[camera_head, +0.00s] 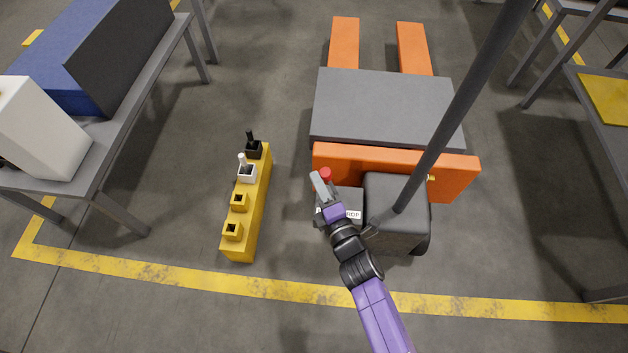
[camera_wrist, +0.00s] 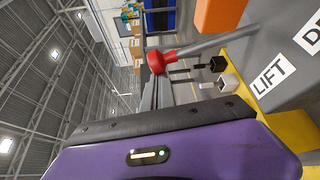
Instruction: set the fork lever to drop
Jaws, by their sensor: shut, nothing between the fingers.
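The fork lever has a red knob (camera_head: 326,174), seen in the head view just beside the tip of my gripper (camera_head: 317,178). In the wrist view the red knob (camera_wrist: 157,62) sits at the fingertips (camera_wrist: 154,82), with its grey rod (camera_wrist: 215,43) running right toward the control box. The fingers are shut with nothing between them; I cannot tell whether they touch the knob. The LIFT label (camera_wrist: 268,78) and the start of the other label (camera_wrist: 312,38) show there. In the head view the DROP label (camera_head: 353,214) is partly covered by my gripper. The lever's exact setting is unclear.
The orange-and-grey fork truck (camera_head: 395,158) carries a grey slab (camera_head: 385,105) over its forks. A dark upright pole (camera_head: 455,110) stands close right of my arm. A yellow holder (camera_head: 252,205) with black and white tools stands left.

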